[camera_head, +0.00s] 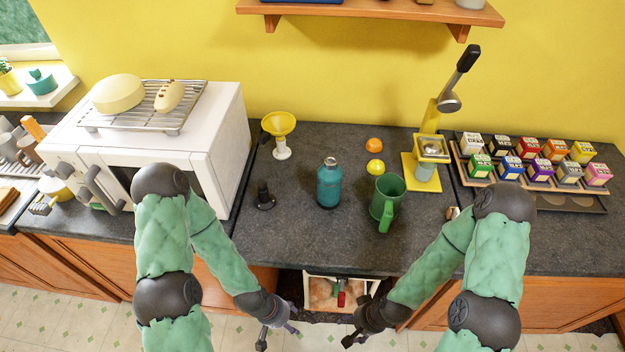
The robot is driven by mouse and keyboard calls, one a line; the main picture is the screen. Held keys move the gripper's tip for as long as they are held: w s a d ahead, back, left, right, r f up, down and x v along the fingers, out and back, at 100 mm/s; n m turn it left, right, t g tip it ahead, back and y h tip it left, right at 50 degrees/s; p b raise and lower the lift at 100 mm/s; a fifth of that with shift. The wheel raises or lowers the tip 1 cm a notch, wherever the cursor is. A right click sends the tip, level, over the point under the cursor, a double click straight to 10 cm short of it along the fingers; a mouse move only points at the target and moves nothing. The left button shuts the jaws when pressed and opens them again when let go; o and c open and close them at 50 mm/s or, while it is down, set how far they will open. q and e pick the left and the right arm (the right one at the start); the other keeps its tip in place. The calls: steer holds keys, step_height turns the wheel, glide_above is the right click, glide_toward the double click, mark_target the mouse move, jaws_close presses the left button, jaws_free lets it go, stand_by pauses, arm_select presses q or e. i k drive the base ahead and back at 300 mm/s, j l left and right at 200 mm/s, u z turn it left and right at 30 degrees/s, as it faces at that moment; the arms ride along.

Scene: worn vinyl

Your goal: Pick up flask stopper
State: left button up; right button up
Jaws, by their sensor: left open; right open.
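A teal flask (329,187) stands upright on the dark counter near the middle, with a grey top. A small black upright piece with a wide base (264,197) stands to its left; it looks like a stopper, but I cannot tell for sure. My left gripper (277,337) is open and empty, low in front of the counter's front edge. My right gripper (352,325) is also low in front of the edge, open and empty. Neither gripper touches the flask or the black piece.
A green mug (386,200) stands right of the flask, with a lemon (375,167) and an orange (374,145) behind. A yellow juicer (427,172), box rack (535,165), yellow funnel (279,124) and white oven (215,130) surround the counter. The front middle is clear.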

mark_target(262, 185)
steer(key=k+j+z, duration=0.1)
steer(key=j+z, duration=0.25)
steer(key=k+j+z, duration=0.2)
steer(key=z, duration=0.15)
steer(key=k+j+z, duration=0.2)
steer(key=z, duration=0.15)
steer(key=j, duration=0.15)
